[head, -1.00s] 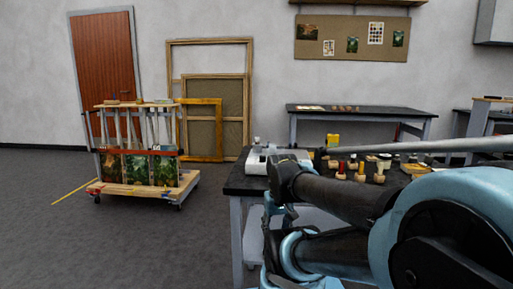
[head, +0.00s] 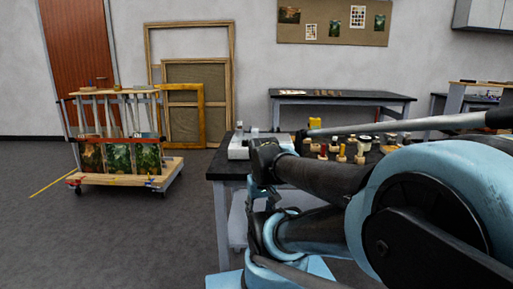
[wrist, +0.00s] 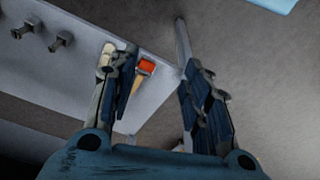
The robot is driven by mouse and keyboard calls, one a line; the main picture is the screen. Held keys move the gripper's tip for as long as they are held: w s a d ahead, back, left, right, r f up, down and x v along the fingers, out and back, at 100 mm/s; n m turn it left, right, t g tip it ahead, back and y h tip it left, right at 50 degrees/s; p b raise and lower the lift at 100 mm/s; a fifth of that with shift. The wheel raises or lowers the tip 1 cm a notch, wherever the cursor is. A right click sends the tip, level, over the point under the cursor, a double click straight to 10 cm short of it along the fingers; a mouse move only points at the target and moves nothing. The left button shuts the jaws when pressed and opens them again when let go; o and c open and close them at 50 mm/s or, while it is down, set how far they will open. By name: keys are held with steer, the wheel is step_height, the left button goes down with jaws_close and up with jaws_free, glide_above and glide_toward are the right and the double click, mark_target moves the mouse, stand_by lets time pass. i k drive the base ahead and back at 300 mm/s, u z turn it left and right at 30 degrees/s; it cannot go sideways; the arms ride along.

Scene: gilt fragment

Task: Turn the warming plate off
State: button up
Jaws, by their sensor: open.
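The warming plate looks to be the low white device (head: 238,149) at the left end of the dark-topped table in the head view; my arm partly covers it. In the wrist view a pale panel (wrist: 75,82) carries dark knobs (wrist: 60,41) and a small orange-red part (wrist: 147,66). I cannot tell for sure whether this panel is the plate's. My gripper (wrist: 154,58) is open, with its fingers spread and nothing seen held. The orange-red part shows between the fingers, close to the left one; contact cannot be told. The gripper's fingertips are not clear in the head view.
The table (head: 222,171) also bears several small jars and bottles (head: 340,150) behind my arm. A wheeled cart (head: 120,175) with pictures stands at the left, with open floor between. Frames (head: 190,95) lean on the wall, and another table (head: 340,97) stands behind.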

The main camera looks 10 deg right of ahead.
mark_target(245, 143)
steer(key=k, duration=0.5)
steer(key=z, duration=1.2)
steer(key=i, duration=0.25)
steer(key=u, duration=0.25)
